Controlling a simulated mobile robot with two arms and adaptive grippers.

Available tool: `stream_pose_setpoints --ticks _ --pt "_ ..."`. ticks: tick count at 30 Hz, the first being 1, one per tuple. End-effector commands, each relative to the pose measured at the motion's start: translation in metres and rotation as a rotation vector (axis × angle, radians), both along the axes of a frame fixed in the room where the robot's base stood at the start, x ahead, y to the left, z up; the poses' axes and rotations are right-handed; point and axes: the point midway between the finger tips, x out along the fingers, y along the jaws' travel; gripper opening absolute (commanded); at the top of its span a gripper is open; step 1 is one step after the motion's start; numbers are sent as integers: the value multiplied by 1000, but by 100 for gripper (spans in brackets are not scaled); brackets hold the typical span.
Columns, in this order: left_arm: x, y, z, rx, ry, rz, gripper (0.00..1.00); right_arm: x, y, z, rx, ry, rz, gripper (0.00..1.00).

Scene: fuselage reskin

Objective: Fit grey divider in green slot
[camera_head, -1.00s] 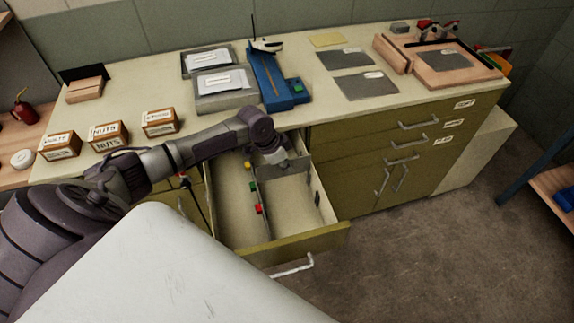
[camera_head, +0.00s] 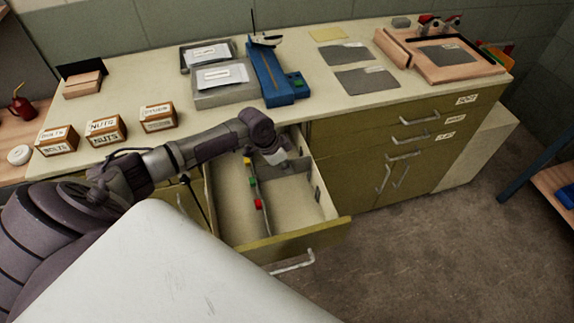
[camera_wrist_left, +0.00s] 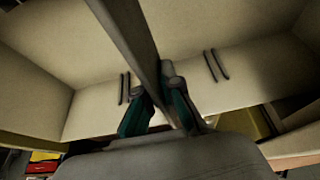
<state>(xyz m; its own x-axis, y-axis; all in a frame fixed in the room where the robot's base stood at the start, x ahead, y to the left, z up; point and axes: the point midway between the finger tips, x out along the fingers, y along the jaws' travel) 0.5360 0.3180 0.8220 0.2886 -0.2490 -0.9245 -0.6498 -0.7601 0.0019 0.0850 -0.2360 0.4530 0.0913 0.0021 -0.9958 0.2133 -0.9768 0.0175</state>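The grey divider (camera_head: 296,168) is a thin plate held crosswise inside the open drawer, towards its back. My left gripper (camera_head: 275,155) is above it; in the left wrist view its teal fingers (camera_wrist_left: 163,106) are shut on the plate (camera_wrist_left: 128,30), one on each side. A green tag (camera_head: 252,182), presumably marking the green slot, is on the long partition on the drawer's left, between a yellow tag (camera_head: 247,160) and a red tag (camera_head: 257,203). The wrist view shows dark paired slot ribs on a drawer wall, with the plate between two pairs. I cannot tell whether the plate touches any slot. My right gripper is out of view.
The drawer front (camera_head: 292,242) stands out from the green cabinet (camera_head: 345,175). The bench top above holds labelled boxes (camera_head: 105,129), a grey tray (camera_head: 227,90) and a blue tool (camera_head: 270,75). The front part of the drawer is clear.

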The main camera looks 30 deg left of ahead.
Motion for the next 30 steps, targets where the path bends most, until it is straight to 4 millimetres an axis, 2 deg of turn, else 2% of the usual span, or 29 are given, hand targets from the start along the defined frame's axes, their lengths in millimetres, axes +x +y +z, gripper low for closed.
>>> stream_pose_setpoints --ticks 30 --pt "0 0 -27 -1 -1 0 0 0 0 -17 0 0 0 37"
